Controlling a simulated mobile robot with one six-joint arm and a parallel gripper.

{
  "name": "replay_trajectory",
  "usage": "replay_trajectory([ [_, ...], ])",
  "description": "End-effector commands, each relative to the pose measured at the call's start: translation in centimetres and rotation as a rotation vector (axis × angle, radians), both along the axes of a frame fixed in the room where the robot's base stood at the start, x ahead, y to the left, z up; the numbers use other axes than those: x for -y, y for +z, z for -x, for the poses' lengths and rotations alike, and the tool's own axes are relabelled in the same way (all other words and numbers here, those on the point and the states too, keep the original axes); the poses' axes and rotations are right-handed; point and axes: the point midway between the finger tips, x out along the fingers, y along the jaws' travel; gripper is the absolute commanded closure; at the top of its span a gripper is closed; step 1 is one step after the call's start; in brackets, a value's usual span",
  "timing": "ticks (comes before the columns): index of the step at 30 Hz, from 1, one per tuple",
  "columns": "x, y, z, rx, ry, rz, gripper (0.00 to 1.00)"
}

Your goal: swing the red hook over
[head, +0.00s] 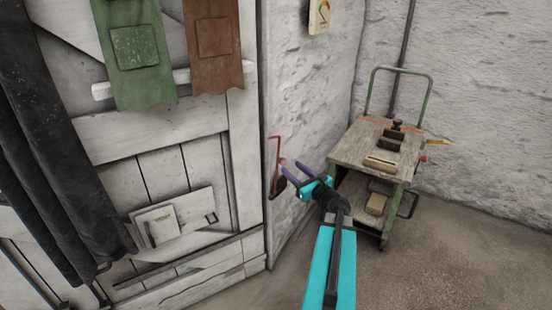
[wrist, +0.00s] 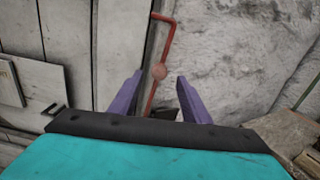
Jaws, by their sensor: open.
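The red hook (head: 276,150) is a thin red bar with a bent top, on the wall at the edge of the white wooden door. In the wrist view my gripper (wrist: 158,80) has one finger on each side of the hook's lower part. I cannot tell whether either finger touches it. The hook's lower end is partly hidden.
The white plank door (head: 190,160) is at left, with green (head: 137,80) and brown (head: 212,75) cloths hanging on it. A dark curtain (head: 50,150) hangs at far left. A wooden cart (head: 350,148) with tools stands right of my arm. Floor at right is clear.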

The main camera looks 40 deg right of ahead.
Motion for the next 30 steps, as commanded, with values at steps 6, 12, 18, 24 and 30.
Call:
replay_trajectory([
  [6,0.7,0.0,-2.8,0.0,0.002,0.001,0.57],
  [12,1.2,0.0,-5.1,0.0,0.001,0.002,0.57],
  [18,1.7,0.1,-7.3,0.0,0.001,0.001,0.57],
  [24,2.2,0.0,-9.4,0.0,0.001,0.001,0.57],
  [30,2.4,0.0,-10.6,-0.001,0.0,0.001,0.57],
])
